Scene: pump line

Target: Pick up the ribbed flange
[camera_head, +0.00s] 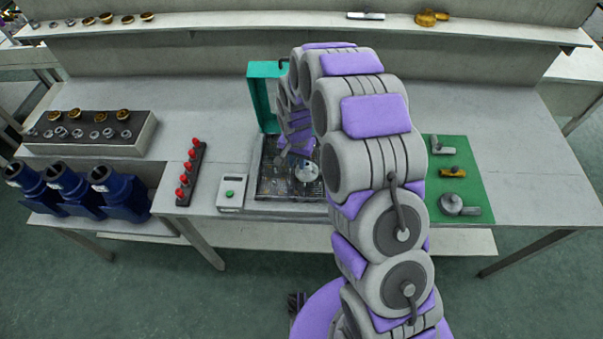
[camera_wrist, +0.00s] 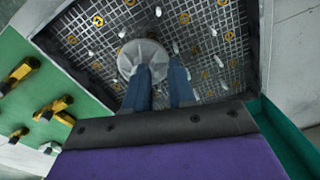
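The ribbed flange is a round grey disc with radial ribs. In the wrist view the flange (camera_wrist: 140,50) lies on the dark grid floor of a tray (camera_wrist: 215,45), among small yellow rings and white pieces. In the head view the flange (camera_head: 307,173) shows in the tray (camera_head: 262,193) in front of the teal panel. My gripper (camera_wrist: 160,68) has two blue fingers with a gap between them. The left fingertip overlaps the flange's near edge in the wrist view; the right one is beside it. Contact cannot be told. In the head view my arm partly hides the tray.
A teal upright panel (camera_head: 262,95) stands behind the tray. A green mat (camera_head: 470,200) with grey and yellow parts lies to the right. A button box (camera_head: 231,195), a red-knobbed strip (camera_head: 190,175), blue pumps (camera_head: 120,192) and a parts rack (camera_head: 90,148) stand left. A shelf (camera_head: 250,22) runs behind.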

